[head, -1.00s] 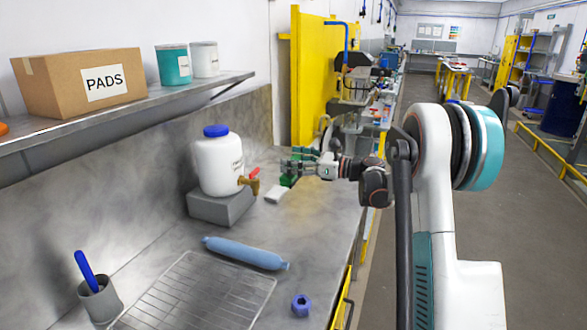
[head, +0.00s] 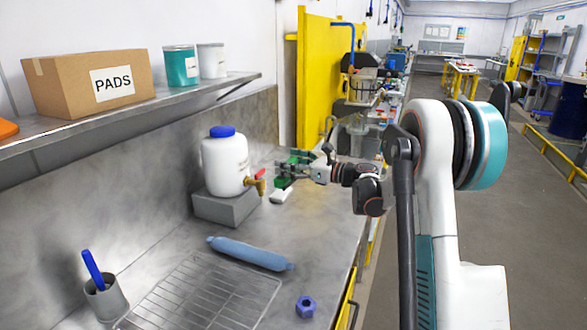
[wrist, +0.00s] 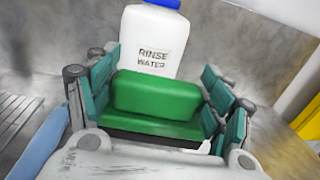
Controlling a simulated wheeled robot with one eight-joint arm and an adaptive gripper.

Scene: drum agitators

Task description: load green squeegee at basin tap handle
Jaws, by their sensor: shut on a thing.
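My gripper (head: 296,168) is shut on the green squeegee (wrist: 155,97), which lies across between the teal finger pads in the wrist view. A little of the squeegee's green (head: 284,182) shows in the head view. The gripper is just right of the tap (head: 251,185) on the white jug (head: 224,166). The tap has a brass body and a red handle (head: 261,173). A small gap seems to lie between tap and gripper; whether they touch is unclear. In the wrist view the jug (wrist: 152,45), marked RINSE WATER, stands behind the squeegee, and the tap is hidden.
The jug stands on a grey block (head: 225,207). A small white piece (head: 281,196) lies on the counter below my gripper. A blue roll (head: 250,252), a wire rack (head: 205,290), a blue nut (head: 306,306) and a grey cup (head: 106,300) are nearer. A shelf (head: 140,110) overhangs the left.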

